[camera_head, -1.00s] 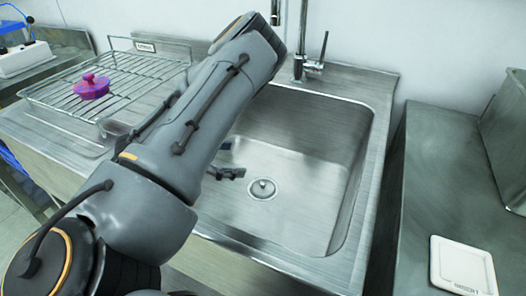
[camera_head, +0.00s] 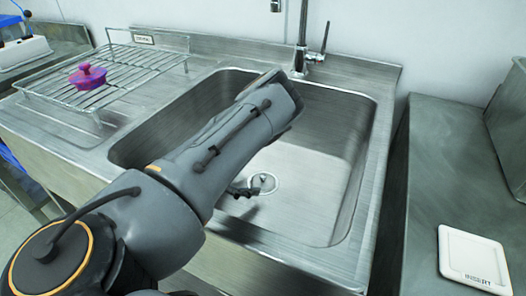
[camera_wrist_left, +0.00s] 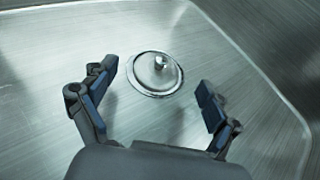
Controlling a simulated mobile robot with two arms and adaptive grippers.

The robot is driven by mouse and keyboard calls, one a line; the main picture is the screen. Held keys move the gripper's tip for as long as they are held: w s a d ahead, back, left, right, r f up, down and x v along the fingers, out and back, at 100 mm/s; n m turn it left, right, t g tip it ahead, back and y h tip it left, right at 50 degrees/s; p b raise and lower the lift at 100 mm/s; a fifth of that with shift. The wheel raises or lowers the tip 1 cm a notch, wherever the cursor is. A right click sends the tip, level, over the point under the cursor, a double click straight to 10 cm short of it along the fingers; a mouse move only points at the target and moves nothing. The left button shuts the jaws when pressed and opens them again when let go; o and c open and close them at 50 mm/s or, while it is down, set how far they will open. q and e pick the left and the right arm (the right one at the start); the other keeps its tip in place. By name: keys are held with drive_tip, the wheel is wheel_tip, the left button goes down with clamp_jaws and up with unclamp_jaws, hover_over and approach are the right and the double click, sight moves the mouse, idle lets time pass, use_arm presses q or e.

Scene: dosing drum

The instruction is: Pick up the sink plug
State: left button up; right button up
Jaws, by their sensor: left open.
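The sink plug (camera_head: 264,180) is a small round metal piece with a knob, sitting in the drain on the basin floor. In the left wrist view the plug (camera_wrist_left: 157,72) lies ahead of the fingers, roughly centred between them. My left gripper (camera_wrist_left: 155,98) is open and empty, its two blue-padded fingers apart on either side of the plug's line. In the head view my left arm reaches down into the basin, and one finger of the left gripper (camera_head: 243,190) shows just left of the plug. The rest of the gripper is hidden behind the forearm. My right gripper is not in view.
The steel sink (camera_head: 345,210) has raised walls around the basin. A tap (camera_head: 301,50) stands behind it. A wire rack (camera_head: 130,70) with a purple lidded object (camera_head: 87,76) is at the left. A white pad (camera_head: 471,259) lies on the right counter.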

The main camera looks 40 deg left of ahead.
sight(260, 178)
use_arm(q)
drive_tip(key=x, duration=0.2)
drive_tip(key=shift+w+d+f, duration=0.2)
drive_tip(key=shift+w+f, duration=0.05)
drive_tip(key=shift+f, duration=0.05)
drive_tip(key=shift+w+d+b, duration=0.15)
drive_tip(key=shift+w+b, duration=0.15)
drive_tip(key=shift+w, duration=0.15)
clamp_jaws()
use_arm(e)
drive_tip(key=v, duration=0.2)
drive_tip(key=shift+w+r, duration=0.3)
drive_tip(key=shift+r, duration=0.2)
